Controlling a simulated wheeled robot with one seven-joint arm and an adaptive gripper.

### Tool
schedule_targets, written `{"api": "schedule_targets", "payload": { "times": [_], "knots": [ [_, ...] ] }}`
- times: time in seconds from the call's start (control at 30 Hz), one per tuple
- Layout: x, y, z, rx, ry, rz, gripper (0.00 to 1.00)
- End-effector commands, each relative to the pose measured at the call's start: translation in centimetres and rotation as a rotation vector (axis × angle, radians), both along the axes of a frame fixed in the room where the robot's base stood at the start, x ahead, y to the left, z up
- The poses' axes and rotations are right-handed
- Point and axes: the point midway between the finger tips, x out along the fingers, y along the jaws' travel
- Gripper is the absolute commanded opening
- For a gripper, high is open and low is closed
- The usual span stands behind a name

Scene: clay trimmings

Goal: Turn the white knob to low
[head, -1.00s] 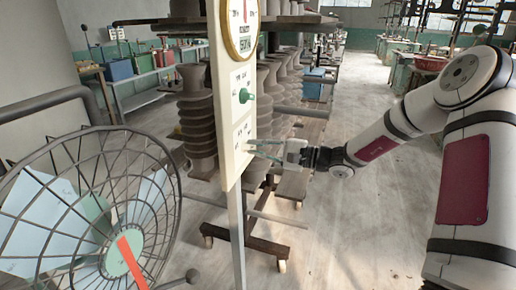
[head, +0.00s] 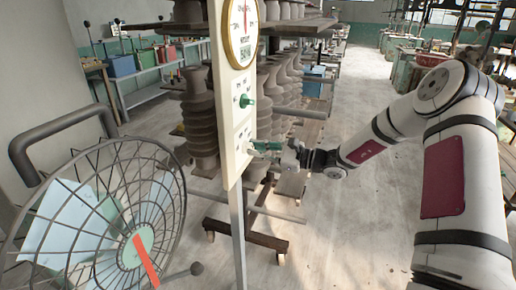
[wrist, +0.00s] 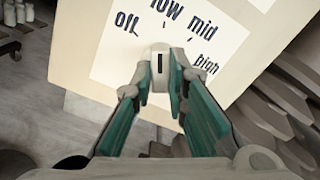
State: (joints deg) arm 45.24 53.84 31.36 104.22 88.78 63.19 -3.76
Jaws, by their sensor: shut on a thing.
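The white knob (wrist: 160,58) sits on a white label on the panel, between my two green-padded fingertips. My gripper (wrist: 160,82) is shut on the knob, one finger on each side. A black mark on the knob's face runs upright in the wrist view; its upper end points roughly toward the tick below "low". The words "off", "low", "mid" and "high" run round the knob from left to right. In the head view my gripper (head: 256,146) reaches the front of the cream panel (head: 232,140) from the right, and its fingers hide most of the knob.
A green knob (head: 246,101) and a round dial (head: 242,35) are higher on the same panel. A caged fan (head: 95,220) stands at the left. A rack of clay pieces (head: 280,90) is behind the panel. Open floor (head: 345,230) lies to the right.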

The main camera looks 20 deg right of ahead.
Motion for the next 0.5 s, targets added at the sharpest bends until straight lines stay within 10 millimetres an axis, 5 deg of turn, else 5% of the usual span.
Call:
{"api": "schedule_targets", "payload": {
  "times": [0.5],
  "knots": [
    [-0.08, -0.05, -0.19, 0.056, 0.083, 0.000, 0.00]
  ]
}}
